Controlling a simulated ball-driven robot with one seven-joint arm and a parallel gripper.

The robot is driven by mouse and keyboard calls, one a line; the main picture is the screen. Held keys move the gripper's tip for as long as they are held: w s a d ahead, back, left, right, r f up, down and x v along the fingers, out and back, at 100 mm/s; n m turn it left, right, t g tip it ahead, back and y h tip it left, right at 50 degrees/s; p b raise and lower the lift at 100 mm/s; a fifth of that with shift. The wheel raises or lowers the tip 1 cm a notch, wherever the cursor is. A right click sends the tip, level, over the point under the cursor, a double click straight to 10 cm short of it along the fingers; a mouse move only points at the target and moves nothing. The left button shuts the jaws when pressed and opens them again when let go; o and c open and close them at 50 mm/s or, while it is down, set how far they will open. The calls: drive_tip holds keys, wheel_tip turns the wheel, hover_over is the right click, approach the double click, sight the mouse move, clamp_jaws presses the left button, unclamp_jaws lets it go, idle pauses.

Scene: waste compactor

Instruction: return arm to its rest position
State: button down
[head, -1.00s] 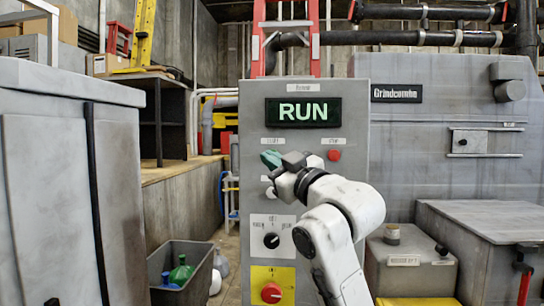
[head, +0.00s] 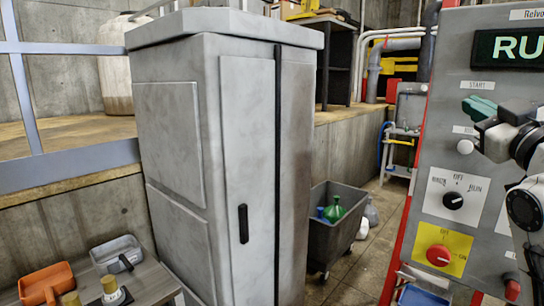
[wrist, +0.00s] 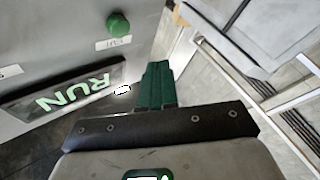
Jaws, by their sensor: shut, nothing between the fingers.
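My gripper (head: 478,107) has short teal fingers pressed together with nothing between them. It is raised in front of the grey control panel (head: 488,75) at the right edge of the head view. The wrist view shows the shut fingers (wrist: 157,85) too, apart from the panel face. My white arm is cut off by the right edge. The panel's display (head: 515,48) is partly cut off in the head view, but in the wrist view the lit display (wrist: 68,97) reads RUN. A green button (wrist: 118,24) sits near it. My gripper hides the panel area below the START label.
A tall grey cabinet (head: 180,140) fills the middle left. A dark bin (head: 328,237) with green and blue items stands between cabinet and panel. A bench at bottom left holds an orange tray (head: 45,280) and a grey tray (head: 118,250). Bare floor shows beside the bin.

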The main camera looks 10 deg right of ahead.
drive_tip(key=s+a+f+m+g+y, duration=0.1)
drive_tip(key=a+f+g, duration=0.2)
drive_tip(key=f, duration=1)
drive_tip(key=s+a+f+m+g+y, duration=0.1)
drive_tip(key=s+a+f+m+g, duration=0.2)
drive_tip(key=f, duration=1)
drive_tip(key=a+f+g+y, duration=0.1)
drive_tip(key=a+f+g, duration=0.3)
drive_tip(key=f, duration=0.9)
drive_tip(key=s+a+f+g, duration=0.45)
drive_tip(key=s+f, duration=0.55)
drive_tip(key=f, duration=0.3)
drive_tip(key=s+a+f+g, duration=0.1)
drive_tip(key=s+f+g, duration=0.1)
drive_tip(key=s+f, duration=0.3)
drive_tip(key=s+f+g, duration=0.3)
drive_tip(key=s+f, duration=0.1)
drive_tip(key=s, duration=1)
drive_tip(key=shift+a+f+g, duration=0.35)
drive_tip(key=shift+a, duration=0.05)
drive_tip(key=shift+w, duration=0.1)
